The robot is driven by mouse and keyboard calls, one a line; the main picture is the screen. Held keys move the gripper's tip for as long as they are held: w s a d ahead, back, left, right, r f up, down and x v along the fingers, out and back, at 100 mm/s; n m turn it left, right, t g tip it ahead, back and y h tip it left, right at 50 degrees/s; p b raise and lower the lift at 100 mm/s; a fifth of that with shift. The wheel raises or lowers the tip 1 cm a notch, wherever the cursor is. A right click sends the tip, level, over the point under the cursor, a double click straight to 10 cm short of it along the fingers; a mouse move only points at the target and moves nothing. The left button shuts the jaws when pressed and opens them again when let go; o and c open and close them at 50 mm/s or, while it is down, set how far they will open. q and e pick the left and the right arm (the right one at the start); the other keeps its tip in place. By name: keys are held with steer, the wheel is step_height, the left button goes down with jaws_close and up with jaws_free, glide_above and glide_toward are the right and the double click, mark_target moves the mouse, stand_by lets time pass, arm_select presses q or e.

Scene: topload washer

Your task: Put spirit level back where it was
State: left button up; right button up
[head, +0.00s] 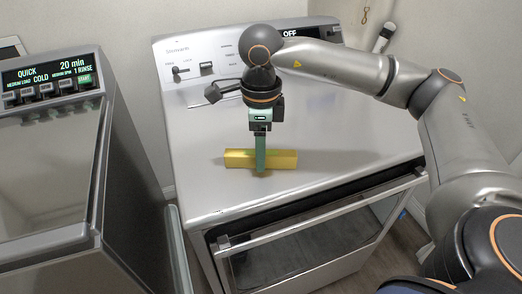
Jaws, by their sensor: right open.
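The spirit level is a yellow bar (284,159) lying on the light metal top of the right-hand appliance (350,150). It lies roughly level across the picture, near the front part of that top. My right gripper (261,167) points down at the middle of the bar, and its green finger covers a small part of it. The gripper is open. Only one finger shows clearly, so whether it touches the bar cannot be told. My left gripper is not in view.
A washer (50,165) with a lit panel (48,72) stands at the left, with a narrow gap between the machines. The right-hand appliance has a front door with a handle (320,213) and a raised control panel (205,62) at the back. The top around the bar is clear.

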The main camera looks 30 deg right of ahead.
arm_select(q)
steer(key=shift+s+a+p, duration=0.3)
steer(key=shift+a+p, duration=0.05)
steer(key=shift+p, duration=0.15)
arm_select(e)
step_height(320, 180, up, 11)
